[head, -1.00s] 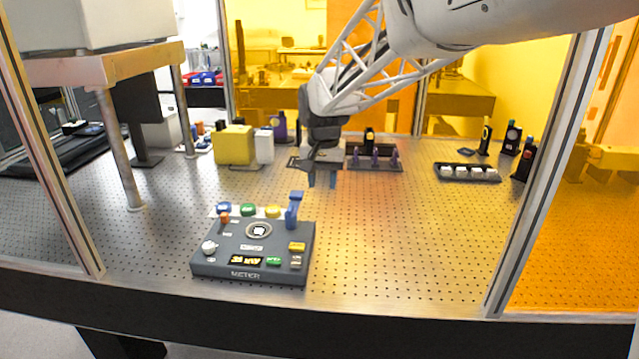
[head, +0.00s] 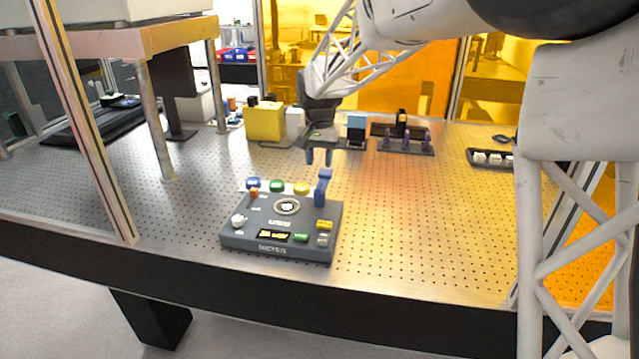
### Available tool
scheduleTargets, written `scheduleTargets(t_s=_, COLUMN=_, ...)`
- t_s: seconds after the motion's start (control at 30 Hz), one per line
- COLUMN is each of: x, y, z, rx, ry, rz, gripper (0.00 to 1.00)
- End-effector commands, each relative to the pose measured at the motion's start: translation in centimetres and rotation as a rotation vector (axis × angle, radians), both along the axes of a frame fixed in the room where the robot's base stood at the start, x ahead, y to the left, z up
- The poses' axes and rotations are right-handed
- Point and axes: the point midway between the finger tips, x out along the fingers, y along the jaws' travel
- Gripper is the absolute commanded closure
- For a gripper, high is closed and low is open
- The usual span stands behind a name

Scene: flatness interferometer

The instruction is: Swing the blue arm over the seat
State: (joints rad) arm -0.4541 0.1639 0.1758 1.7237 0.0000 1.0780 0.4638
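The grey meter box (head: 250,238) lies on the perforated table. The blue arm (head: 322,188) stands on a post at the box's back right corner, to the right of the seat. The seat is a ringed round spot (head: 287,206) in the upper middle of the box's top, and the blue arm is not over it. My gripper (head: 319,158) hangs above the table behind the blue arm, apart from it. Its two fingers point down with a small gap between them and nothing visible in it.
Blue, green and yellow buttons (head: 277,186) line the back of the box. Behind stand a yellow block (head: 265,121) and a dark tray with purple pieces (head: 408,147). A tray of white pieces (head: 484,157) is at right. The table right of the box is clear.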

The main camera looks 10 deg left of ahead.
Motion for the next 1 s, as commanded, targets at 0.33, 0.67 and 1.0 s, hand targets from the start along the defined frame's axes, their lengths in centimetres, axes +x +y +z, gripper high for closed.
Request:
scheduleTargets(t_s=0.33, x=0.0, y=0.0, z=-2.6, rx=-0.001, ry=0.002, rz=0.0, gripper=0.61)
scheduleTargets(t_s=0.67, x=0.0, y=0.0, z=-6.4, rx=-0.001, ry=0.001, rz=0.0, gripper=0.61)
scheduleTargets(t_s=1.0, x=0.0, y=0.0, z=-7.7, rx=0.0, ry=0.0, rz=0.0, gripper=0.61)
